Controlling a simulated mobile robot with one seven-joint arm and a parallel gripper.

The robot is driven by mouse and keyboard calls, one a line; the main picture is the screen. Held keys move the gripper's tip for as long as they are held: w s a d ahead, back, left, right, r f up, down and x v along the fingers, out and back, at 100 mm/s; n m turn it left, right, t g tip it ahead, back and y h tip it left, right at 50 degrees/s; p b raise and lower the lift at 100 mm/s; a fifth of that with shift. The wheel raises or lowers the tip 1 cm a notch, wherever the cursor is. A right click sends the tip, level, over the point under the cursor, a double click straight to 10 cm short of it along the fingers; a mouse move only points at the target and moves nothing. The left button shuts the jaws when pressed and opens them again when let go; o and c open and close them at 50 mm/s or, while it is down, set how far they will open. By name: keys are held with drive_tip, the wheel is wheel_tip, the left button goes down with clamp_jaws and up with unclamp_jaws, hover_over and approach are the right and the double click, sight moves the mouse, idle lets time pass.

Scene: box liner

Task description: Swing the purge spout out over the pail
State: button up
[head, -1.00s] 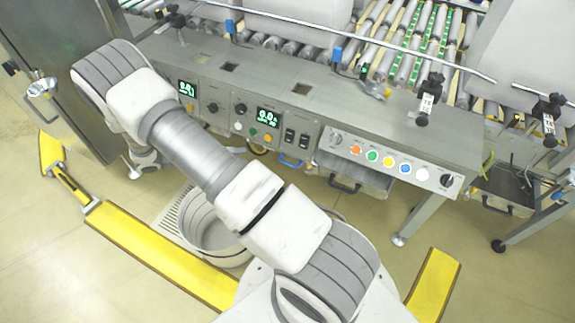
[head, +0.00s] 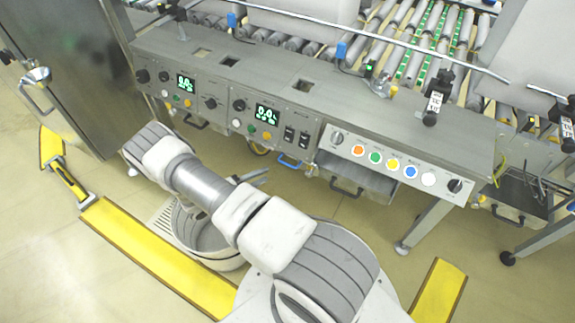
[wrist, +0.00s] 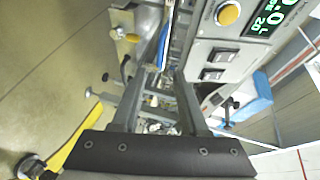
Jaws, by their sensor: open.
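No spout is clearly distinguishable. My gripper (head: 264,175) is open, small in the head view, just short of the blue handle. In the wrist view, its two grey fingers (wrist: 160,76) point toward the handle, apparently without gripping it.
The control panel (head: 225,108) with displays and switches overhangs the handle. A colored button box (head: 395,165) is to the right. Black handles (head: 347,188) project below the machine. Yellow floor strips (head: 150,250) lie in front. A steel cabinet (head: 65,70) stands at left.

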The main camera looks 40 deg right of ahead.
sight(288, 164)
drive_tip(key=b+x, duration=0.2)
drive_tip(key=x, duration=0.9)
drive_tip(key=shift+d, duration=0.2)
clamp_jaws()
idle(0.9)
